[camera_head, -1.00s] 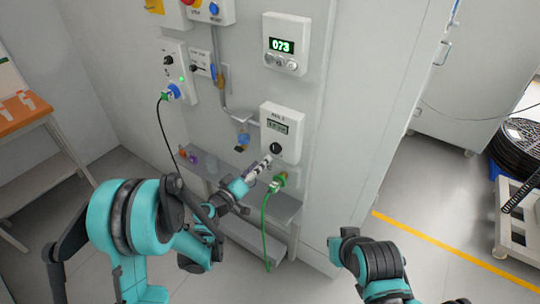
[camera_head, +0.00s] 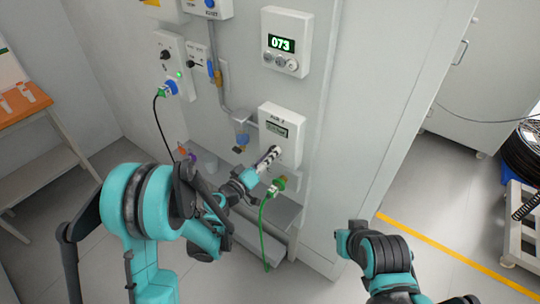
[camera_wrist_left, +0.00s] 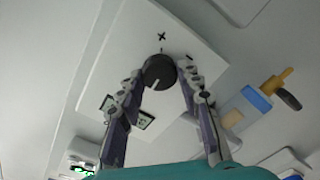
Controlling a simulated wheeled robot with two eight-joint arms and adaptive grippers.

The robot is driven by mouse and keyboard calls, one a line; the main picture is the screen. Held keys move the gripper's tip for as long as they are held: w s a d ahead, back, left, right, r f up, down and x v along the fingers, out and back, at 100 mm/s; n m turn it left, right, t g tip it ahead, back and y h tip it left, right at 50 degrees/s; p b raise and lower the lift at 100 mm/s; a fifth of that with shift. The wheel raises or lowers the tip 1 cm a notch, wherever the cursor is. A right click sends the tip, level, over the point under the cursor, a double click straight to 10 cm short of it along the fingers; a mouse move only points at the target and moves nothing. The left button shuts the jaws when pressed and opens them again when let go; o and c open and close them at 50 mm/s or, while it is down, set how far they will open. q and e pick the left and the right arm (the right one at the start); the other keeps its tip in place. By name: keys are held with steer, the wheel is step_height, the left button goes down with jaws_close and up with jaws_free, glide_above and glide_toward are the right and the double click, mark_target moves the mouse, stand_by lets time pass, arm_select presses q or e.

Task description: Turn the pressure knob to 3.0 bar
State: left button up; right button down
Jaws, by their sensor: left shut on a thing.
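The dark round pressure knob (camera_wrist_left: 158,72) shows in the left wrist view on a white panel (camera_wrist_left: 200,50), with plus and minus marks beside it. Its white pointer line faces down and slightly left in that view. My left gripper (camera_wrist_left: 160,74) is shut on the knob, one finger on each side. In the head view, my left gripper (camera_head: 269,158) reaches the lower white box (camera_head: 292,147) and hides the knob. The box's small display (camera_head: 278,129) is too small to read; in the wrist view a finger partly covers it.
A control box (camera_head: 287,42) reading 073 hangs above. A green plug and cable (camera_head: 266,222) hang just below the gripper. A clear-bowled fitting (camera_head: 242,135) is left of the box. A metal shelf (camera_head: 285,212) lies below.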

arm_select(q)
steer(key=shift+n, duration=0.3)
steer(key=shift+n, duration=3.1)
steer(key=o, duration=1.2)
steer(key=shift+w, duration=0.1)
steer(key=shift+c, duration=0.2)
